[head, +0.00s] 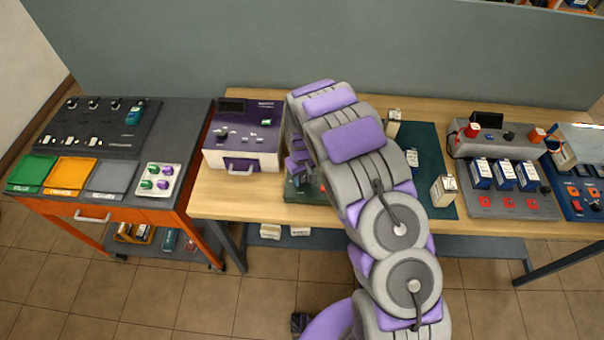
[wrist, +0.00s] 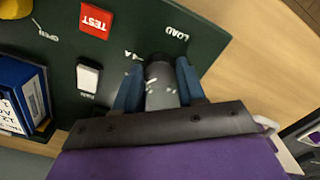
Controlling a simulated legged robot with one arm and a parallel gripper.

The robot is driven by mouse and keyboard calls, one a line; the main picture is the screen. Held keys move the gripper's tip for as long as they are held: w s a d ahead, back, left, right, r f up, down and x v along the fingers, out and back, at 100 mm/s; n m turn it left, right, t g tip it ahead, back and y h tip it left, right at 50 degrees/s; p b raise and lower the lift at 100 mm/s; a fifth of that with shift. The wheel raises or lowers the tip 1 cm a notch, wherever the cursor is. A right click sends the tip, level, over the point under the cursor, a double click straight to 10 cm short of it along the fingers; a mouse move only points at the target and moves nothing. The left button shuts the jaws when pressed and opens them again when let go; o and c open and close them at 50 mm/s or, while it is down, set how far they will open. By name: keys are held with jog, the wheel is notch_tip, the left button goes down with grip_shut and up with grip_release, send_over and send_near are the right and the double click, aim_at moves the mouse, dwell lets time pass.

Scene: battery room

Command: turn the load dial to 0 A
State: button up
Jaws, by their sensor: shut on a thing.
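The load dial (wrist: 161,88) is a dark grey knob on a dark green panel (wrist: 215,48), below the word LOAD in the wrist view. My gripper (wrist: 160,72) is shut on the dial, one blue finger on each side of it. White marks, one seeming to read 4 A, show beside the dial. The others are partly hidden by the fingers, and I cannot tell the setting. In the head view my arm covers most of the panel (head: 297,194) and the dial.
A red TEST button (wrist: 96,20), a white switch (wrist: 88,77) and a blue battery (wrist: 22,93) are left of the dial. In the head view, a purple and white device (head: 243,160) stands left of my arm, and a grey charger (head: 490,146) stands farther right.

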jog(key=n+p, duration=0.1)
jog(key=n, duration=0.2)
jog(key=shift+w+a+r+n, duration=0.1)
jog(key=shift+n, duration=0.3)
jog(key=n, duration=0.3)
jog(key=shift+n, duration=0.3)
jog(key=n, duration=0.3)
jog(key=shift+n, duration=0.3)
jog(key=n, duration=0.3)
jog(key=shift+n+b, duration=0.3)
jog(key=n+b, duration=0.1)
jog(key=n, duration=0.3)
jog(key=shift+n+b, duration=0.3)
jog(key=n+b, duration=0.1)
jog(key=n, duration=0.4)
jog(key=shift+w+b, duration=0.1)
jog(key=shift+b, duration=0.25)
jog(key=o, duration=0.8)
jog(key=shift+o, duration=1.3)
